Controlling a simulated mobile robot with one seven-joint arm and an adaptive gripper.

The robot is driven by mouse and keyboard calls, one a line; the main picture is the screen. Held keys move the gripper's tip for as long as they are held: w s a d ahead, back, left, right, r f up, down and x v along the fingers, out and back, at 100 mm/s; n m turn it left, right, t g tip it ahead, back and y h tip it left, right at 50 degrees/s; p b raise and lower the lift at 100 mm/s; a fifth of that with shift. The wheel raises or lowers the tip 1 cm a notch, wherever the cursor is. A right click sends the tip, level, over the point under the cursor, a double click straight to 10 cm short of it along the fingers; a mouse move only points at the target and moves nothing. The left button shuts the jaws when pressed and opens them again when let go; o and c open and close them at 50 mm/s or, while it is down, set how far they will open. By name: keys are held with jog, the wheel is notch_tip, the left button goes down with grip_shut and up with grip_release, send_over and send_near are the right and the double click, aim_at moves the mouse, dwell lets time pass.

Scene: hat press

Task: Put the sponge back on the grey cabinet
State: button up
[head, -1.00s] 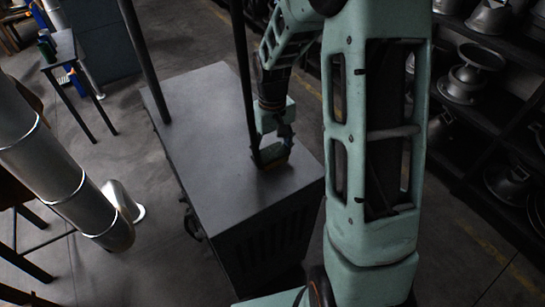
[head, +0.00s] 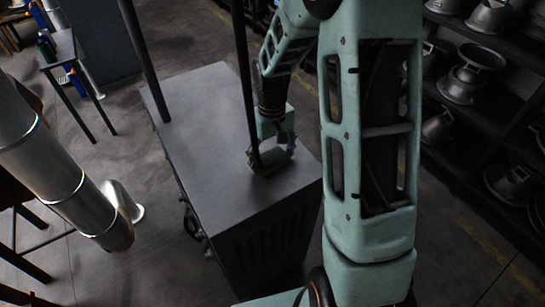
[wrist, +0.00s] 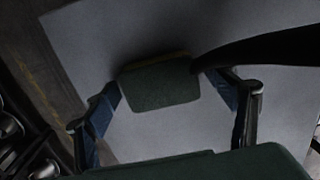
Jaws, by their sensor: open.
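The sponge (wrist: 160,86) is a dark green block with a thin yellowish edge.
A thin dark pole (head: 244,75) stands close beside my gripper, and it looms at the right in the wrist view (wrist: 265,50). Another pole (head: 143,60) rises at the cabinet's far left. Shelves with metal parts (head: 470,75) stand at the right. Much of the cabinet top is clear.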

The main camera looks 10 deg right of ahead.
aim_at(273, 157)
notch_tip(273, 157, up, 12)
jog(key=p, duration=0.1)
jog(key=shift+r, duration=0.1)
jog(key=shift+d, duration=0.1)
dwell(0.5)
